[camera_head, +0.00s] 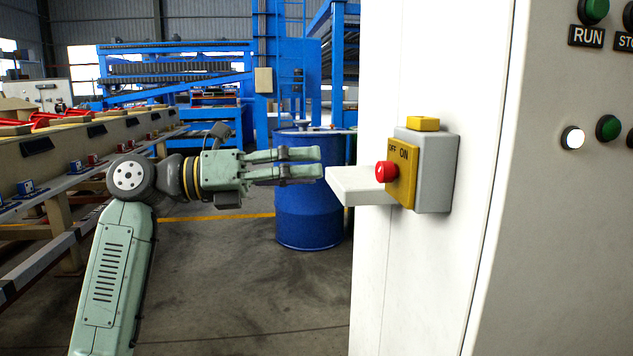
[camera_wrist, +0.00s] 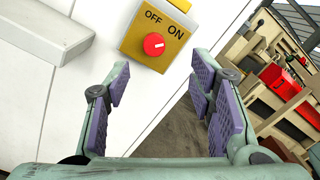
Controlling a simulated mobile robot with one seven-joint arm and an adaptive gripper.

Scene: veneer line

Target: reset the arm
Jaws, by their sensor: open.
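My gripper (camera_head: 318,163) is at the end of my pale green arm, left of the white cabinet, with its fingers pointing right. It is open and empty. In the wrist view the two fingers (camera_wrist: 162,100) with purple pads stand well apart. A yellow switch box (camera_head: 402,172) with a red knob (camera_head: 386,172) and OFF and ON marks is on the cabinet side. The box (camera_wrist: 140,55) and its red knob (camera_wrist: 154,44) also show beyond the fingers in the wrist view. The gripper is apart from the knob.
A white shelf (camera_head: 357,186) juts from the cabinet (camera_head: 385,80) just in front of the fingertips. A blue barrel (camera_head: 308,215) stands on the floor behind the gripper. A conveyor line (camera_head: 75,145) runs along the left. The floor (camera_head: 240,290) between is clear.

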